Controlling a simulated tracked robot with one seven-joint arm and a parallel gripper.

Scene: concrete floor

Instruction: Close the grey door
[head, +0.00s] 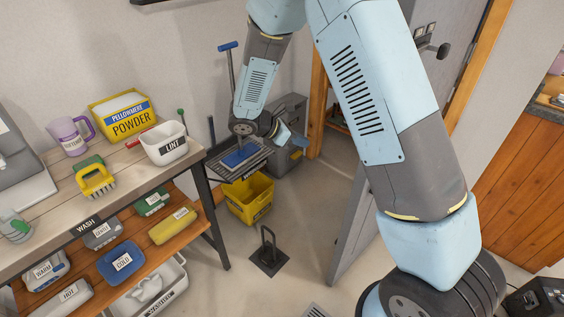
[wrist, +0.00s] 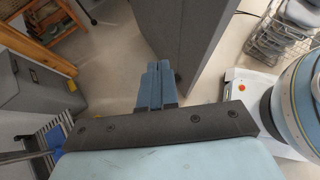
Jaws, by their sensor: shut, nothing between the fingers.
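The grey door (head: 352,232) stands open into the room, partly hidden behind my arm in the head view. A dark round handle (head: 443,51) sits on its upper part. In the wrist view the door (wrist: 190,38) rises just beyond my fingertips, with its edge toward me. My gripper (head: 298,141) is shut and empty, to the left of the door, in front of the doorway. In the wrist view its two blue fingers (wrist: 158,70) lie side by side. They overlap the door's edge in the picture; I cannot tell whether they touch it.
A workbench (head: 52,198) with bins fills the left. A yellow bucket (head: 249,197), a grey box (head: 287,108) and a black floor stand (head: 269,259) are near the doorway. A wooden frame post (head: 317,105) stands left of the opening. Floor beside the door is partly clear.

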